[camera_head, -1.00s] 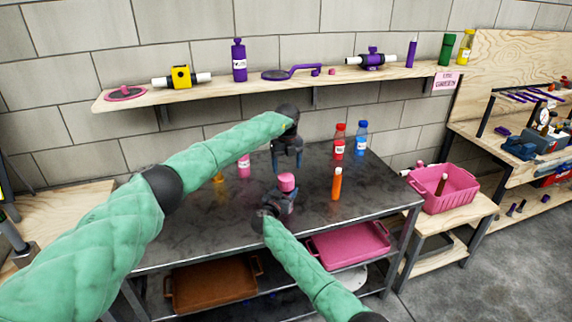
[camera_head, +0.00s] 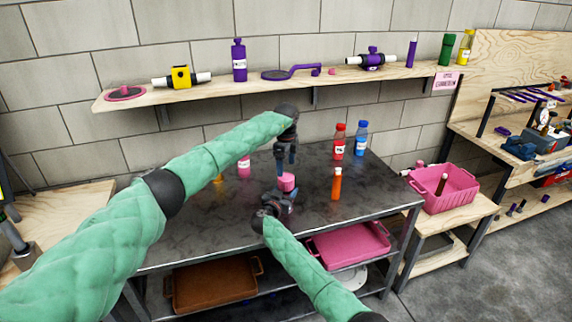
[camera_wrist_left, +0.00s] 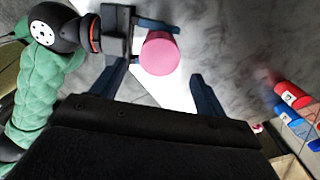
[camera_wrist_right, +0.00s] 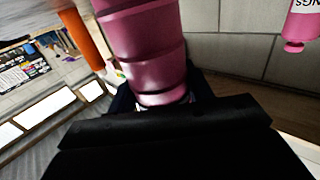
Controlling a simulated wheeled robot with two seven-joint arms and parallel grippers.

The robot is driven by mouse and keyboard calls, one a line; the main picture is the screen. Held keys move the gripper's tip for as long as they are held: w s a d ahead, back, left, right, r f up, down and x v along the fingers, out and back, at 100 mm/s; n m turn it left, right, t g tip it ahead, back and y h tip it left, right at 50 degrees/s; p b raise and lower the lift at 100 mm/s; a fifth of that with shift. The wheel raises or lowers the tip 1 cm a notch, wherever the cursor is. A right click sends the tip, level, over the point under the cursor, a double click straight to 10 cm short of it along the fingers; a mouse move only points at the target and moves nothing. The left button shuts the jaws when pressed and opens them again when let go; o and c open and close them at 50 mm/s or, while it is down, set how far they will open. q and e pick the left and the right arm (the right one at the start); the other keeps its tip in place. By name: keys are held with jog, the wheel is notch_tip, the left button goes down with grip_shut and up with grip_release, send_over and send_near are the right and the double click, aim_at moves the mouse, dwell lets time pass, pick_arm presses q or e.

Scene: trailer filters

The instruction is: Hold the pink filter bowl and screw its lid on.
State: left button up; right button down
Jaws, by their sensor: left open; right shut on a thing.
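The pink filter bowl (camera_head: 287,182) is upright above the dark table, in my right gripper (camera_head: 283,196). The right wrist view shows its ribbed pink side (camera_wrist_right: 145,45) between the fingers. My left gripper (camera_head: 287,162) is open and empty just above the bowl, pointing down. I cannot tell whether this top is the lid seated on the bowl or the bowl's own end.
On the table (camera_head: 190,240) stand a pink bottle (camera_head: 244,166), an orange bottle (camera_head: 336,184), a red bottle (camera_head: 339,142) and a blue bottle (camera_head: 361,140). A wall shelf (camera_head: 215,88) holds filter parts. A pink crate (camera_head: 446,196) stands at the right.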

aim_at(286, 177)
pick_arm(q)
jog(key=shift+f, duration=0.15)
jog(key=shift+f, duration=3.9)
